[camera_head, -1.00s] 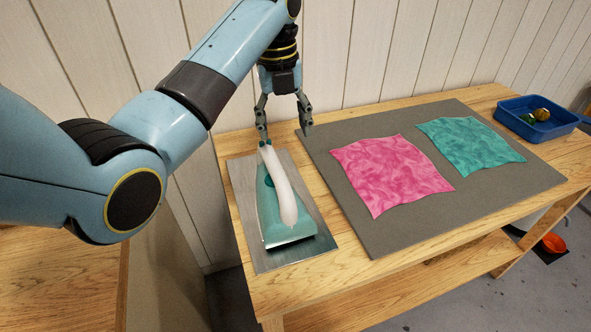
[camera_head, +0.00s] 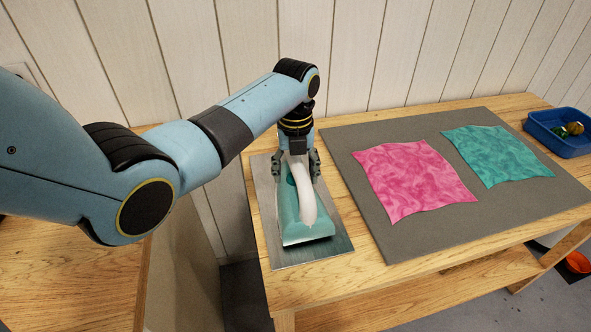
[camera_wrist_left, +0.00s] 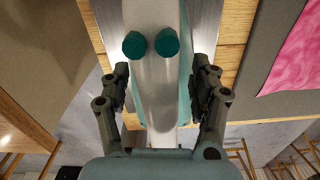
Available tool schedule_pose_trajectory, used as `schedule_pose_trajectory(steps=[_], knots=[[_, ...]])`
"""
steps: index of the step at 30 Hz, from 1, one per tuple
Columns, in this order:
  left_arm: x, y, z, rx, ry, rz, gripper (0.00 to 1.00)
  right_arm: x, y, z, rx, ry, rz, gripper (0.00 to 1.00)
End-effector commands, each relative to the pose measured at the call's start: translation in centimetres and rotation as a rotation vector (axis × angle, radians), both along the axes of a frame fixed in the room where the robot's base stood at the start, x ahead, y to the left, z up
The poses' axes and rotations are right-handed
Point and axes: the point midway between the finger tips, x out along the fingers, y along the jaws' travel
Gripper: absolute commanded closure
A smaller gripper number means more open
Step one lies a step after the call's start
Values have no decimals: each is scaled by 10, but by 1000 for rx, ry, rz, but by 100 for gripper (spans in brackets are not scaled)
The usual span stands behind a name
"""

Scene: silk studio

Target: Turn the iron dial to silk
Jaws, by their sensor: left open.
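The iron (camera_head: 292,212) has a teal body and a white handle and sits on a metal plate. My left gripper (camera_head: 296,168) is open at the iron's far end, its fingers on either side of the handle. In the left wrist view, the open fingers of the gripper (camera_wrist_left: 161,92) flank the white handle (camera_wrist_left: 157,88). Two round teal knobs (camera_wrist_left: 134,44) (camera_wrist_left: 167,42) show side by side ahead of the fingertips. I cannot tell which is the dial, and no dial markings are readable. My right gripper is not in view.
The metal plate (camera_head: 318,253) lies on the wooden table's left end. A grey mat (camera_head: 410,239) beside it carries a pink cloth (camera_head: 410,180) and a teal cloth (camera_head: 497,157). A blue bin (camera_head: 565,144) with small items stands at the right. A plank wall rises behind.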

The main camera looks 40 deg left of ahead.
Motion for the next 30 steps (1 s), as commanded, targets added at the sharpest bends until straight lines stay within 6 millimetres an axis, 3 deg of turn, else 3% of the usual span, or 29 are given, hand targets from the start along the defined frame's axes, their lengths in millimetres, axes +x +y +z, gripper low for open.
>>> schedule_pose_trajectory(steps=[7,20,30], knots=[[0,0,0,0,0,0,39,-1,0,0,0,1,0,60],[0,0,0,0,0,0,94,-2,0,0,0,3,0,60],[0,-1,3,-1,1,239,94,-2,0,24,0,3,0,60]])
